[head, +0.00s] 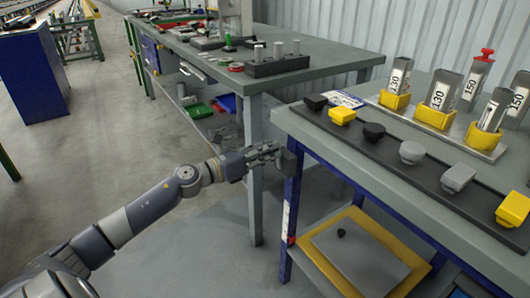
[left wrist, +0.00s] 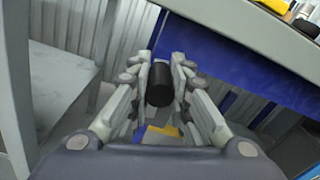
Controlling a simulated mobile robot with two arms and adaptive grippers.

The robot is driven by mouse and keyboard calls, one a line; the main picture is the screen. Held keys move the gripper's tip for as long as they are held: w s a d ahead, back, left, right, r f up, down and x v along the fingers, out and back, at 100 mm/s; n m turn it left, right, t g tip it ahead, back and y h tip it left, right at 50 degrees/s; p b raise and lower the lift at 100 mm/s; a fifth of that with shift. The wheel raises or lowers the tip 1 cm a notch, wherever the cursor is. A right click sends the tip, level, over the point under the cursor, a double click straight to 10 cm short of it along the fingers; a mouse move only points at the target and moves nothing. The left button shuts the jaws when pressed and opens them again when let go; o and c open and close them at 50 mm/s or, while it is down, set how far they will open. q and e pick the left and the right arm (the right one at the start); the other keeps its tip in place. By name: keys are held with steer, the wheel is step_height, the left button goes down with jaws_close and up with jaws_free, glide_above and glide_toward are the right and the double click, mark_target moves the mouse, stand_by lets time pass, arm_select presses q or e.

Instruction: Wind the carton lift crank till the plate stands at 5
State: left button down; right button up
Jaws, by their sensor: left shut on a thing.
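My left gripper (head: 270,153) is at the near left corner of the right-hand table. In the left wrist view its fingers (left wrist: 162,88) are closed around a black cylindrical crank handle (left wrist: 159,86). In the head view the fingers mostly hide the handle; a dark part of the crank (head: 288,164) shows beside the blue leg. A grey plate (head: 360,262) with a yellow border lies low under the table. A white and red strip (head: 286,222) runs down the blue leg; I cannot read any number on it. My right gripper is not in view.
The right-hand table (head: 445,218) carries a dark rail (head: 375,148) of black, yellow and grey knobs, and marked grey blocks in yellow holders. A second workbench (head: 330,58) with parts stands behind. The floor (head: 120,150) left of my arm is clear.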

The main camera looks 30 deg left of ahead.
arm_select(q)
steer(key=shift+s+d+f+m, duration=0.25)
steer(key=shift+d+m, duration=0.3)
steer(key=shift+m, duration=0.05)
steer(key=shift+f, duration=0.1)
steer(key=c, duration=1.5)
jaws_free()
steer(key=shift+o, duration=0.3)
steer(key=shift+s+d, duration=0.1)
steer(key=shift+a, duration=0.2)
steer(key=shift+r, duration=0.2)
steer(key=v, duration=1.2)
